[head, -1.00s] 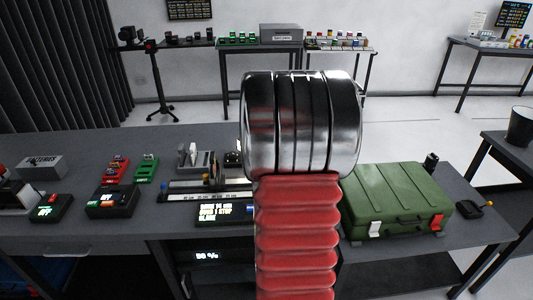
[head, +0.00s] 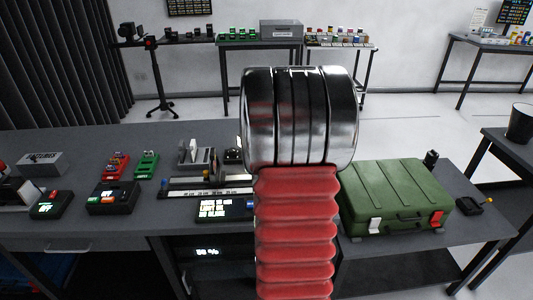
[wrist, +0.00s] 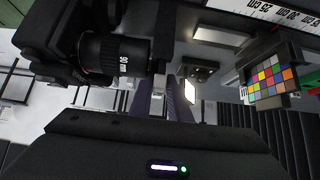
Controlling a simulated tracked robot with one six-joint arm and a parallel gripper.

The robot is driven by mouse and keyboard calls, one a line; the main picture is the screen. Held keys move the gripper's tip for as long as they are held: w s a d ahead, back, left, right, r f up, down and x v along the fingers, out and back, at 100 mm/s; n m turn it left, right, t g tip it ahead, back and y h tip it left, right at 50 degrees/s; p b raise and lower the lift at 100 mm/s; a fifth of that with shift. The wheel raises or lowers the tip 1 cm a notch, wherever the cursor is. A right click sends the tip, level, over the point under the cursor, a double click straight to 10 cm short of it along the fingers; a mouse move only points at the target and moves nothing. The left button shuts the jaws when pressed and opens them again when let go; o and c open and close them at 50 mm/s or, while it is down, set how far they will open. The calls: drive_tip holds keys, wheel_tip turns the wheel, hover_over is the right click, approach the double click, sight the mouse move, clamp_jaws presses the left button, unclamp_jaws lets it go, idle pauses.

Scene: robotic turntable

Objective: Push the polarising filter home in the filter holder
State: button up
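The wrist view shows a black lens (wrist: 105,54) on the left, on a dark camera body. A dark upright plate (wrist: 164,35) stands in front of the lens; it may be the filter holder, but I cannot tell for sure. I cannot pick out the polarising filter clearly. My gripper (wrist: 160,88) points at the lower end of this plate, its two fingers very near it. A small pale piece shows between the fingertips. Whether they touch or grip it is unclear. In the head view my own arm hides the gripper and the work spot.
A colour chart (wrist: 268,76) and a scale rail (wrist: 250,15) are to the right in the wrist view. In the head view a green case (head: 398,195) lies right of my arm. Small control boxes (head: 113,197) and a display (head: 224,209) stand on the left of the bench.

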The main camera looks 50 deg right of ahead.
drive_tip(key=shift+o, duration=0.4)
drive_tip(key=shift+s+d+f, duration=0.15)
drive_tip(key=shift+s+d, duration=0.05)
drive_tip(key=shift+s, duration=0.05)
drive_tip(key=shift+o, duration=0.2)
drive_tip(key=v, duration=1.4)
drive_tip(key=shift+w+a, duration=0.15)
drive_tip(key=shift+w, duration=0.2)
idle(0.5)
drive_tip(key=s+a+n+y, duration=0.2)
drive_tip(key=a+n, duration=0.1)
drive_tip(key=a, duration=1.1)
drive_tip(key=s+a+n+y, duration=0.2)
drive_tip(key=s+a+n, duration=0.1)
drive_tip(key=a, duration=1.1)
drive_tip(key=s+a+n+y, duration=0.2)
drive_tip(key=s+a+n, duration=0.1)
drive_tip(key=a, duration=1.1)
drive_tip(key=shift+a+r+n+g+y, duration=0.15)
drive_tip(key=shift+r+n+g+y, duration=0.15)
drive_tip(key=shift+r, duration=0.05)
